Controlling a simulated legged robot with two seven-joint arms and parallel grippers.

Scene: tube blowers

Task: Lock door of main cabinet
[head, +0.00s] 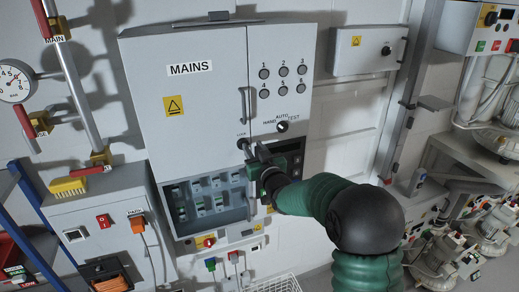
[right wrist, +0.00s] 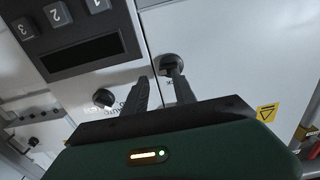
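The main cabinet (head: 205,110), grey and labelled MAINS, stands upright in the head view with its door (head: 185,115) looking closed against the right panel. A small dark lock knob (head: 243,143) sits near the seam, below the door handle (head: 246,105). My right gripper (head: 259,153) is at the cabinet front beside this knob. In the right wrist view its two fingers (right wrist: 160,80) stand apart with bare panel and the seam between them. The round knob (right wrist: 172,62) is at the tip of the right-hand finger, partly hidden; contact cannot be told. My left gripper is not in view.
A selector knob (head: 282,127) marked HAND, AUTO, TEST is close to the right gripper; it also shows in the right wrist view (right wrist: 104,98). A smaller grey box (head: 368,50) hangs to the right. A low unit with a yellow brush (head: 69,185) stands left.

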